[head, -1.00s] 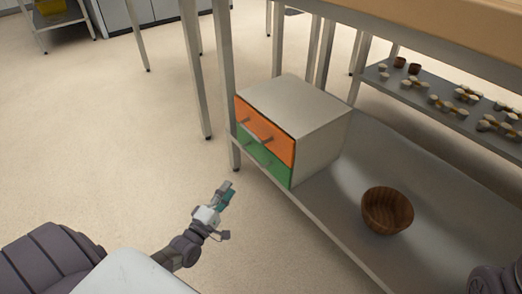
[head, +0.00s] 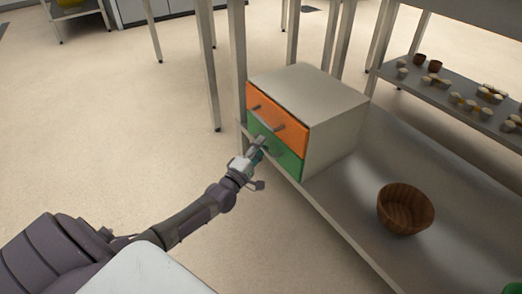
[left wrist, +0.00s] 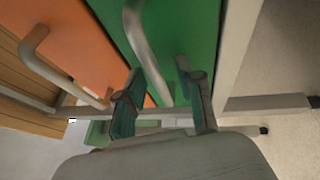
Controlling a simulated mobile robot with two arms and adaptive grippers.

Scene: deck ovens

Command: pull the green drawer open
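The green drawer (head: 288,162) is the lower one of a grey two-drawer cabinet (head: 335,135) on the shelf. Its front looks flush with the cabinet, so it appears shut. My left gripper (head: 261,145) is at the green front and hides part of it. In the left wrist view the green drawer (left wrist: 195,25) has a curved metal handle (left wrist: 148,48). The two teal fingers of my left gripper (left wrist: 160,75) are apart, with the handle's lower part between them. I cannot tell whether they touch it. My right gripper is out of view.
A wooden bowl (head: 405,210) stands on the shelf to the right. Table legs (head: 212,70) rise behind. The floor left of the shelf is clear.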

